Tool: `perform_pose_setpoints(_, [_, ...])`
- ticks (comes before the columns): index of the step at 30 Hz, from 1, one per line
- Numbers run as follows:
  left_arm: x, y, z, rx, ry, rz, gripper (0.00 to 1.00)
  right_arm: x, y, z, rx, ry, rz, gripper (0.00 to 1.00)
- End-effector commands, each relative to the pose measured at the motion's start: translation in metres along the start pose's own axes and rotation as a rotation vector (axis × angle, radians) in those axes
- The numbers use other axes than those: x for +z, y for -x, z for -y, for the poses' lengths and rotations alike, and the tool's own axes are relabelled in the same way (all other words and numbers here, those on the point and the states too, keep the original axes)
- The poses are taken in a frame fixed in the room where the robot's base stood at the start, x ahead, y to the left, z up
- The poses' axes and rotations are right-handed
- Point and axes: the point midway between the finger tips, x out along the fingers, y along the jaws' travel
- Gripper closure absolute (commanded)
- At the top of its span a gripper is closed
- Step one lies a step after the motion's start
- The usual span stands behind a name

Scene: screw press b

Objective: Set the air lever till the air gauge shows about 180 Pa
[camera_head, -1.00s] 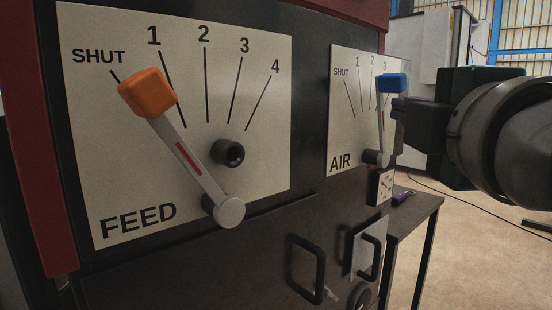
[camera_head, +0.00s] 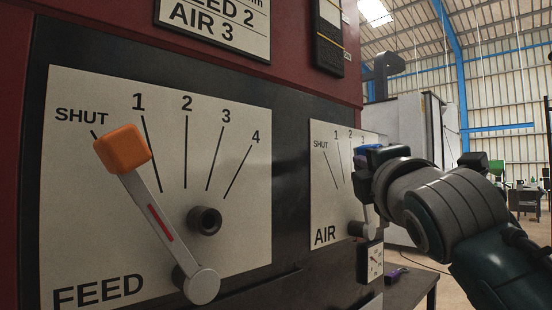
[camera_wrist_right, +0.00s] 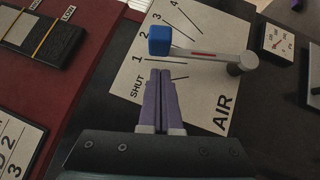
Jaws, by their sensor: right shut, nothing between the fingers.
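The air lever has a blue knob (camera_wrist_right: 159,40), a pale arm with a red stripe and a round pivot (camera_wrist_right: 243,62). In the right wrist view its knob overlaps the dial near mark 2. My right gripper (camera_wrist_right: 160,73) is shut and empty, its purple fingertips beside the knob on the SHUT side; contact is not clear. In the head view my right gripper (camera_head: 378,160) partly covers the air lever (camera_head: 366,212) and the air plate (camera_head: 322,190). The air gauge (camera_head: 375,262) is below the plate and also in the wrist view (camera_wrist_right: 278,40); its reading is too small to tell. My left gripper is not in view.
The feed plate (camera_head: 75,220) with its orange-knobbed lever (camera_head: 122,149) is at the left of the panel. A sign reading AIR 3 (camera_head: 215,25) is above. A bench (camera_head: 415,283) with a small purple object (camera_head: 397,274) stands behind at lower right.

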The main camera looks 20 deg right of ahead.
Motion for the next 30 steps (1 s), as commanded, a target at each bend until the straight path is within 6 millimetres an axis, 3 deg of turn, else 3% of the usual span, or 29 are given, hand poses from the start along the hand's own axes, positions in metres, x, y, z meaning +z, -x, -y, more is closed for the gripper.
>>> perform_pose_setpoints(6, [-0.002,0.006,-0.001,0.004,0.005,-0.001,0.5,0.015,-0.015,-0.001,0.0,0.001,-0.001,1.0])
perform_pose_setpoints(20, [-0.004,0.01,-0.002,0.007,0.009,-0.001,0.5,0.018,-0.018,-0.002,-0.004,-0.004,-0.002,1.0])
perform_pose_setpoints(30, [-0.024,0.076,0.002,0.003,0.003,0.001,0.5,0.038,-0.038,-0.017,-0.122,-0.116,-0.002,1.0])
